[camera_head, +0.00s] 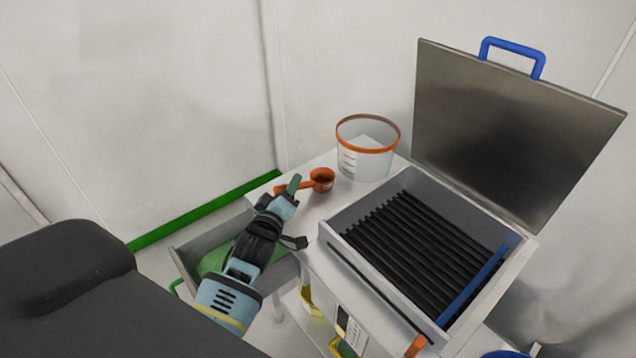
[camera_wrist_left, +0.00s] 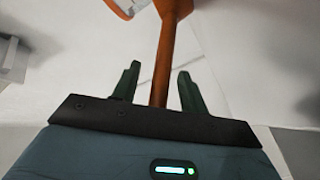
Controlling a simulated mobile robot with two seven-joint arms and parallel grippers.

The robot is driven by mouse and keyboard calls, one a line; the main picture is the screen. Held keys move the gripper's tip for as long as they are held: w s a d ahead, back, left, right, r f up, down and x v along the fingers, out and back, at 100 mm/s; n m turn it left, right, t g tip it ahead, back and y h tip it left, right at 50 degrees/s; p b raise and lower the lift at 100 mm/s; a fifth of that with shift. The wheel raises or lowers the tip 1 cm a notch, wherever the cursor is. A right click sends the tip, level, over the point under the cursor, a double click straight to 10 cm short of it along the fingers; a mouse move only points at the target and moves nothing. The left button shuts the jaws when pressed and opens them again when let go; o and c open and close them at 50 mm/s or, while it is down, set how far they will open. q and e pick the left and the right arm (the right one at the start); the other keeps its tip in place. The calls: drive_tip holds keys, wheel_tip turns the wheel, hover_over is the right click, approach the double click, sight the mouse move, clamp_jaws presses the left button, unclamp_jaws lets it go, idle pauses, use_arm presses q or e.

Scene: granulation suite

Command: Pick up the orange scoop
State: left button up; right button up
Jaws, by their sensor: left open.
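The orange scoop (camera_head: 322,178) lies on the white top of the cart, with its bowl to the right and its handle pointing left. My left gripper (camera_head: 291,184) is at the handle end and hides part of it. In the left wrist view the scoop's handle (camera_wrist_left: 164,62) runs between the two green fingers of the left gripper (camera_wrist_left: 156,85). The fingers are open, with a gap on each side of the handle. The bowl is mostly cut off at the top of that view. My right gripper is not in view.
A clear tub with an orange rim (camera_head: 367,134) stands behind the scoop. To the right is an open box (camera_head: 334,238) with black bars inside and a raised metal lid (camera_head: 510,130) with a blue handle. An open drawer (camera_head: 185,262) is below my left arm.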

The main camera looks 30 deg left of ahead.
use_arm(q)
drive_tip(key=shift+c, duration=0.4)
clamp_jaws()
drive_tip(key=shift+r, duration=0.15)
